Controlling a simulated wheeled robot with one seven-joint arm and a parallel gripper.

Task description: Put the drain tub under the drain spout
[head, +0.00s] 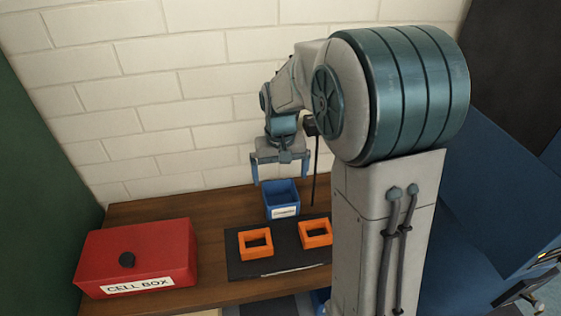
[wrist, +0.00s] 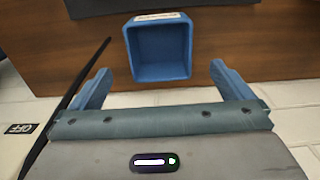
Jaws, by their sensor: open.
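A small open blue tub (head: 283,211) with a white label on its front stands on the wooden table, behind the black mat. The label is too small to read, so I cannot tell for sure that it is the drain tub. My gripper (head: 280,180) is open just above it, one finger to each side. In the wrist view the empty blue tub (wrist: 160,74) shows ahead of and between the spread fingers of my gripper (wrist: 160,70), not gripped. I cannot make out a drain spout in either view.
A red cell box (head: 140,252) stands at the left of the wooden table (head: 212,212). Two orange frames (head: 256,244) lie on the black mat (head: 245,268). A thin dark post (head: 316,170) rises right of the tub. A brick wall (head: 150,90) closes the back.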

